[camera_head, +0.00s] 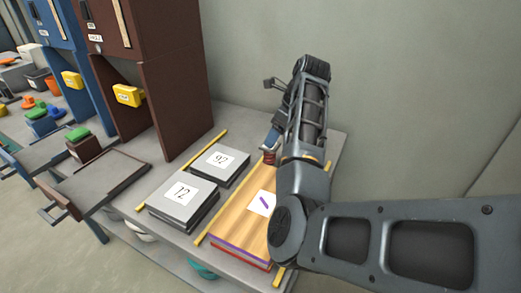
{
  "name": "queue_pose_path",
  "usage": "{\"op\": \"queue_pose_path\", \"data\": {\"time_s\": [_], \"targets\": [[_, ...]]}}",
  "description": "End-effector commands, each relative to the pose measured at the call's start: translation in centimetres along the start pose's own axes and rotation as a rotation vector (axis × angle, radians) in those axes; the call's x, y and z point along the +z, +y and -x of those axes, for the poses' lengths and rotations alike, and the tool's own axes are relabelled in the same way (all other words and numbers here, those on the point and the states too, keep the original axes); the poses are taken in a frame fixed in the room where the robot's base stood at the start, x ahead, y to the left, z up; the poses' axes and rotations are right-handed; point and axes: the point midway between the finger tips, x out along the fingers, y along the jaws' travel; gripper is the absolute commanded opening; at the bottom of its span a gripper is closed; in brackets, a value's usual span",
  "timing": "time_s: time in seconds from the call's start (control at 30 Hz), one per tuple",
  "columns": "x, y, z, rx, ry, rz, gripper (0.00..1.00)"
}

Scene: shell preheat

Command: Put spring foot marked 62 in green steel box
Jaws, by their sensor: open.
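My gripper (273,135) is at the far side of the table, mostly hidden behind my own arm, and its jaws are open. A small dark red piece (268,157) shows just below it, over the far end of a wooden board. Whether they touch I cannot tell. I can make out no marking 62 on anything, so I cannot tell whether this piece is the spring foot. I cannot identify a green steel box; small green pieces (77,134) show at the left, and a teal-green rounded thing (203,270) is partly visible under the table.
Grey blocks with labels like 12 (207,216) and 92 (236,179) lie left of the wooden board (228,236), between yellow strips. A tall brown cabinet (178,75) and a blue one (58,27) stand left, with flaps in front. A wall is behind.

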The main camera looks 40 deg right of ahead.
Motion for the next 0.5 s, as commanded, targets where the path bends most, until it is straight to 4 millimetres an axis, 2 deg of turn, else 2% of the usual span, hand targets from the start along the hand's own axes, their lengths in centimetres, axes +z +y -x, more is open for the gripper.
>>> {"op": "queue_pose_path", "data": {"time_s": [0.37, 0.5], "targets": [[-0.2, 0.1, -3.3, 0.002, 0.002, 0.001, 0.68], [-0.5, 0.4, -5.3, 0.003, 0.003, 0.001, 0.68]]}}
